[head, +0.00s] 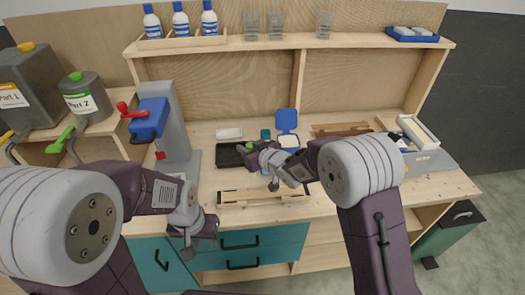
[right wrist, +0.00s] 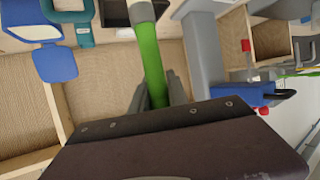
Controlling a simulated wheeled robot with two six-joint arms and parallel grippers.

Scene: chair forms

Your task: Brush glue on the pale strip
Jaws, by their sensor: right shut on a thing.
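My right gripper (head: 252,152) is over the back middle of the bench and is shut on a green brush handle (head: 253,145). In the right wrist view the handle (right wrist: 151,65) stands between the two grey fingers (right wrist: 158,92), with a pale collar at its far end; the bristles cannot be made out. A long pale wooden strip (head: 240,197) with dark fittings lies near the front of the bench, in front of my right gripper and apart from it. My left gripper (head: 186,246) hangs at the front edge, left of the strip; its jaw opening is unclear.
A black tray (head: 228,157) lies by my right gripper. A white block (head: 229,133) and an open blue-lidded box (head: 287,121) stand behind. Brown strips (head: 341,128) lie at back right. A blue-and-grey dispenser (head: 178,118) stands at left. Bare bench shows around the pale strip.

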